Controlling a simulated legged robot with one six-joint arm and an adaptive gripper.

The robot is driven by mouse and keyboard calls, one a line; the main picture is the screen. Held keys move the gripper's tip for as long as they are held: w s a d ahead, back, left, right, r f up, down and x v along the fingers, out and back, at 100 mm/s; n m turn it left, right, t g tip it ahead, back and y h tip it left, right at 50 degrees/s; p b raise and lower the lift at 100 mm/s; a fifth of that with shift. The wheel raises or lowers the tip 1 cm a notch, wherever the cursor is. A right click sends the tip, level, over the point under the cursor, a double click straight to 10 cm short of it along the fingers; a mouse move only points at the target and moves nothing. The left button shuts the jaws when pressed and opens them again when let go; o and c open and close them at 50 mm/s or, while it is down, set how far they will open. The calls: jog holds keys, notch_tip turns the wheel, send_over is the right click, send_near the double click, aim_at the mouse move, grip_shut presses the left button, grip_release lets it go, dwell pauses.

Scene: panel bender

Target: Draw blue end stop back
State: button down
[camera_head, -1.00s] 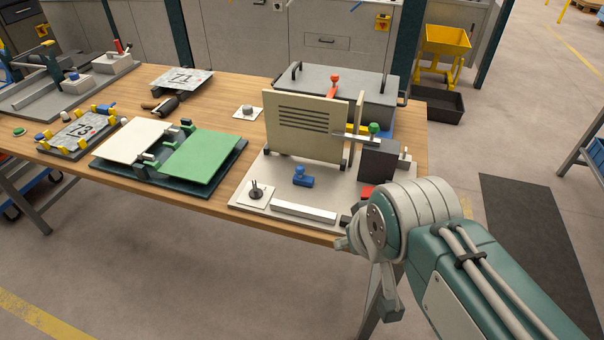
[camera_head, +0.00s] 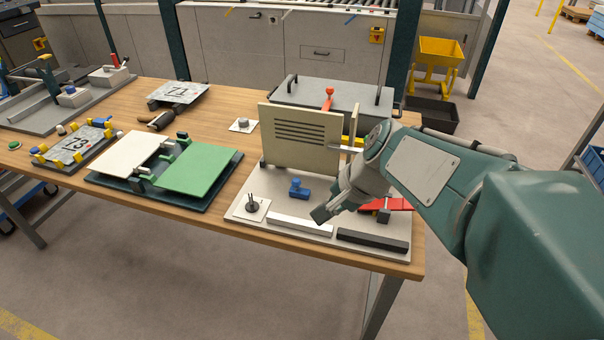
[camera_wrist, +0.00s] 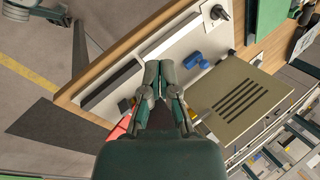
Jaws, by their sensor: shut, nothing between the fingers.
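The blue end stop (camera_head: 298,188) is a small blue block with a knob on the light base plate (camera_head: 256,181), in front of the beige slotted panel (camera_head: 303,132). It also shows in the wrist view (camera_wrist: 196,60), up and to the right of my gripper. My gripper (camera_head: 320,214) hangs over the plate to the right of the blue stop, apart from it, pointing down and to the left. In the wrist view my gripper (camera_wrist: 158,66) has its fingertips together with nothing between them. My arm hides part of the plate's right side.
A white bar (camera_head: 300,224) and a black bar (camera_head: 372,241) lie along the plate's front edge. A red part (camera_head: 392,204) is right of my gripper. A small white square with a black toggle (camera_head: 252,205) is at left. A green-and-white fixture (camera_head: 198,168) stands further left.

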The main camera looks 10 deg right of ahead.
aim_at(298, 188)
jog(key=w+d+f+m+t+y, duration=0.1)
jog(key=w+d+f+m+y, duration=0.1)
jog(key=w+d+f+m, duration=0.3)
jog(key=w+d+f+m+t+y, duration=0.1)
jog(key=w+d+f+m, duration=0.4)
jog(key=w+m, duration=0.5)
jog(key=shift+w+d+f+m+t+y, duration=0.15)
jog(key=shift+w+d+m+t+y, duration=0.2)
jog(key=shift+d, duration=0.25)
jog(key=shift+s+a, duration=0.1)
jog(key=x, duration=0.9)
jog(key=shift+a+f, duration=0.2)
jog(key=w+a, duration=0.2)
jog(key=shift+w+a+r, duration=0.2)
jog(key=shift+w+a, duration=0.05)
jog(key=shift+w, duration=0.05)
jog(key=shift+w+a+r, duration=0.1)
jog(key=shift+w+a, duration=0.15)
jog(key=shift+a, duration=0.05)
jog(key=shift+a, duration=0.1)
